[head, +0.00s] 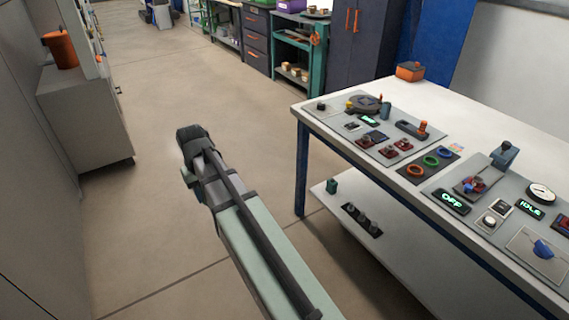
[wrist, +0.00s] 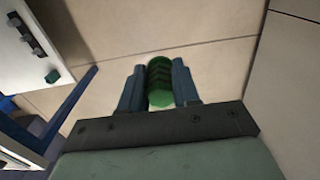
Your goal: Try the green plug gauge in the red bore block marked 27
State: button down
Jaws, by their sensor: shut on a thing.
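In the head view my arm reaches up to the left over the floor, and the gauge cannot be made out there. Small red blocks sit on a grey board on the table, among them a red block (head: 388,151) and another red block (head: 403,144). Their numbers are too small to read, so I cannot tell which is marked 27.
The floor left of the table is clear.

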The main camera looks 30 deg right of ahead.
jog(key=s+d+m, duration=0.1)
jog(key=d+m, duration=0.1)
jog(key=d, duration=1.1)
notch_tip(320, 180, up, 10)
jog(key=m, duration=0.8)
send_over(389, 150)
jog(key=d, duration=0.1)
jog(key=shift+w+d+f, duration=0.1)
jog(key=shift+w+f, duration=0.05)
jog(key=shift+f, duration=1.35)
jog(key=shift+w+f, duration=0.1)
jog(key=shift+f, duration=1.35)
jog(key=shift+f, duration=0.55)
jog(key=shift+r, duration=0.1)
